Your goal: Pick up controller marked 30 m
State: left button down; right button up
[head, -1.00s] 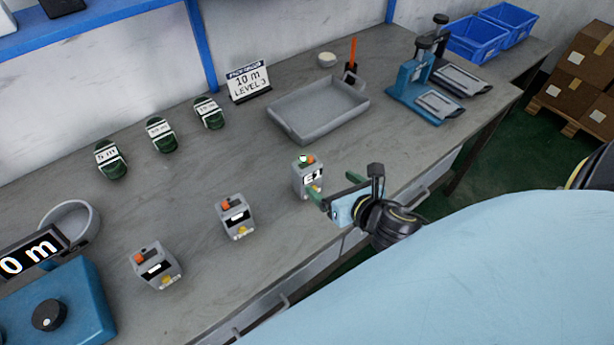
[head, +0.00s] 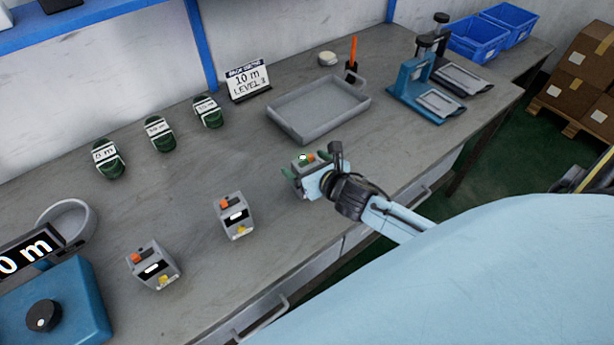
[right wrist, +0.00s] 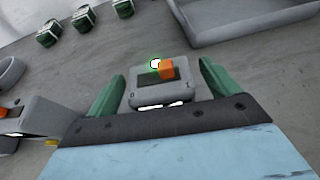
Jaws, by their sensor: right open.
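Three small grey controllers with orange buttons stand in a row along the front of the bench: one at the left (head: 153,266), one in the middle (head: 234,216), one at the right (head: 306,162). My right gripper (head: 306,174) is open around the right controller, one green finger on each side. In the right wrist view that controller (right wrist: 163,90) sits between the two fingers, its lit white-green button and orange button up. Its front label is hidden by the gripper, and no 30 m mark is readable on any controller. My left gripper is out of view.
Several green labelled parts (head: 158,134) are in a row at the back left. A blue box with a knob (head: 62,300) stands at front left. Blue bins (head: 478,40) are far right.

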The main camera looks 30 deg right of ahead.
jog(key=shift+x, duration=1)
jog(key=shift+s, duration=0.1)
jog(key=c, duration=1.1)
